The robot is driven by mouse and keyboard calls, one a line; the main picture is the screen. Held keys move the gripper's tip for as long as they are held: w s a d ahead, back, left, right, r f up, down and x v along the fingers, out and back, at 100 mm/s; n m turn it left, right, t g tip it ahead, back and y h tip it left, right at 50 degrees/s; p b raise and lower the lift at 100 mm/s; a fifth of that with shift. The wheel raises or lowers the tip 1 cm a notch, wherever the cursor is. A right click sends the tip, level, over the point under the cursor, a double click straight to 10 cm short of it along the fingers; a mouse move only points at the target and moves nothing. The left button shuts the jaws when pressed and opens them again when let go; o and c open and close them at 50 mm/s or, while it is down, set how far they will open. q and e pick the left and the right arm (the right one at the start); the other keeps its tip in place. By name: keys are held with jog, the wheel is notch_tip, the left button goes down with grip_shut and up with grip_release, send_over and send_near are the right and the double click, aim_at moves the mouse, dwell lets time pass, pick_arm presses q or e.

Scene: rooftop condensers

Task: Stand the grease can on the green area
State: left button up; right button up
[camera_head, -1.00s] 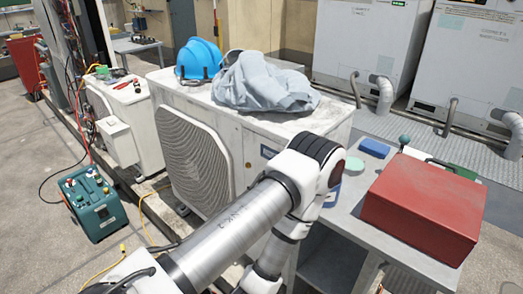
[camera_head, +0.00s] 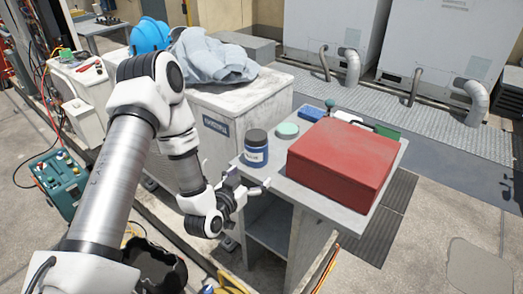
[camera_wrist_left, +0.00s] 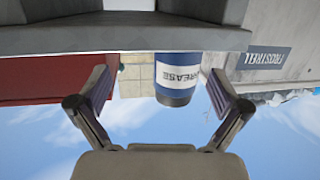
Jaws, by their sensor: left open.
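The grease can (camera_head: 256,149), blue and white with a dark lid, stands upright at the near left corner of a grey table (camera_head: 330,204). My left gripper (camera_head: 246,182) is open and empty, low in front of that corner and apart from the can. In the left wrist view, which is upside down, the can (camera_wrist_left: 176,80) shows between the open fingers, beyond their tips. A pale green round piece (camera_head: 288,130) lies just behind the can. A darker green patch (camera_head: 387,132) is partly hidden behind the red box. My right gripper is out of view.
A big red box (camera_head: 342,162) fills much of the table, right of the can. A blue block (camera_head: 309,113) and a teal-knobbed item (camera_head: 330,104) are at the back.

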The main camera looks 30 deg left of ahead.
aim_at(257, 144)
pick_arm(q)
jog(key=shift+n+t+y, duration=0.3)
jog(key=shift+t+y, duration=0.3)
jog(key=shift+t, duration=0.3)
jog(key=a+r, duration=0.1)
jog(key=r, duration=0.1)
jog(key=w+a+r, duration=0.1)
jog(key=a+r, duration=0.1)
jog(key=shift+a, duration=0.15)
jog(key=w+p, duration=0.1)
jog(key=w, duration=0.6)
jog(key=shift+w+a+p, duration=0.1)
jog(key=shift+w+p, duration=0.05)
jog(key=shift+p, duration=0.2)
jog(key=shift+w, duration=0.3)
jog(key=c, duration=1.7)
jog(key=shift+o, duration=0.2)
jog(key=shift+r, duration=0.1)
